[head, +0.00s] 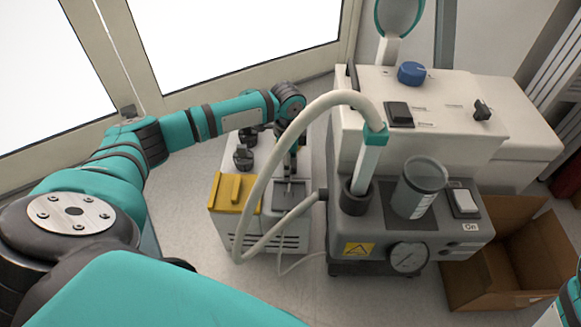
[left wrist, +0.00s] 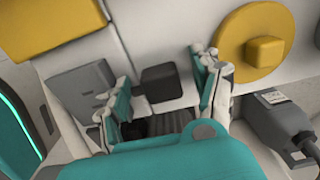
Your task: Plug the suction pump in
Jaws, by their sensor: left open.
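The suction pump (head: 290,225) appears to be the grey unit with a hose, a clear cup, a gauge and a switch marked "On"; its body (head: 440,230) stands right of a smaller white unit (head: 265,232). My left gripper (head: 290,180) is over the top of the white unit. In the left wrist view my left gripper (left wrist: 164,90) is open, its teal fingers either side of a small dark block (left wrist: 160,84). I cannot tell whether they touch it. A grey plug-like connector (left wrist: 283,125) lies right of the fingers. My right gripper is out of view.
The pale hose (head: 258,190) arches in front of my left gripper. A yellow part (head: 230,192) and black knobs (head: 243,157) sit on the white unit. A white cabinet (head: 450,110) stands behind the pump. An open cardboard box (head: 480,285) is at the right.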

